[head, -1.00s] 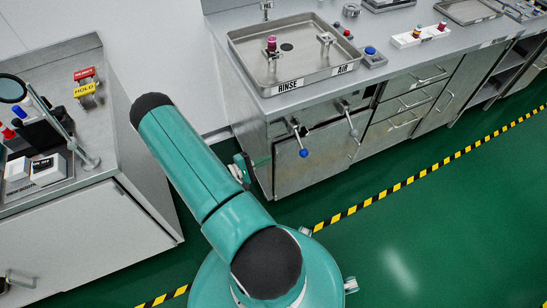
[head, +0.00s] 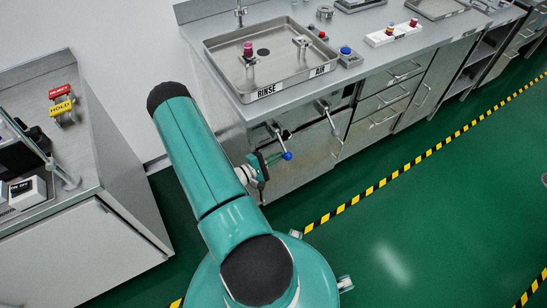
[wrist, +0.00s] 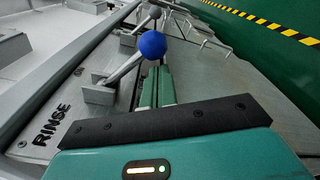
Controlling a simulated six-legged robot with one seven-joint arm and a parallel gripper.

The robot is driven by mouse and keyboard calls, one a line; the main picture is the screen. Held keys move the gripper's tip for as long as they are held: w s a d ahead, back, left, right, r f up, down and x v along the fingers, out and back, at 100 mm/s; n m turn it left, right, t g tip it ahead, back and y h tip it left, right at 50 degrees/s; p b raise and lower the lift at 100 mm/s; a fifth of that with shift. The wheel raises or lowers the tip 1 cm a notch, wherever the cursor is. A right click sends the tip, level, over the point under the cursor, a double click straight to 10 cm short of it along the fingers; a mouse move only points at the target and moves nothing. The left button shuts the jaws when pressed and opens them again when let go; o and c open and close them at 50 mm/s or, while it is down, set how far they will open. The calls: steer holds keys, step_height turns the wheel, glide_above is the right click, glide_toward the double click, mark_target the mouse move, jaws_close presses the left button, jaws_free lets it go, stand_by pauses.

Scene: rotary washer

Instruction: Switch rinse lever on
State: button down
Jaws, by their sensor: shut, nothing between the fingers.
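My gripper (head: 277,159) is at the ball in the head view. In the wrist view its green fingers (wrist: 157,75) are together and empty, with their tips just below the ball. I cannot tell whether they touch it.
A second lever (head: 328,112), near the AIR label (head: 320,71), hangs to the right. Drawer handles (head: 383,118) stick out further right. A sink tray (head: 220,70) is above, and another cabinet (head: 80,240) stands at left. The green floor at right is open.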

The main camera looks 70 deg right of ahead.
steer(key=shift+s+a+r+n, duration=0.25)
steer(key=shift+r+n, duration=0.1)
steer(key=shift+n, duration=0.25)
steer(key=r+n, duration=0.1)
steer(key=n, duration=0.1)
steer(key=s+a+r+n, duration=0.1)
steer(key=shift+s+a+r+n, duration=0.15)
steer(key=shift+s+r+n, duration=0.05)
steer(key=shift+r+n, duration=0.2)
step_height(320, 180, up, 7)
steer(key=n+y, duration=0.1)
steer(key=n, duration=0.6)
glide_above(287, 154)
steer(key=v, duration=0.3)
steer(key=shift+a+f+g, duration=0.15)
steer(key=shift+a+g, duration=0.05)
steer(key=shift+g, duration=0.2)
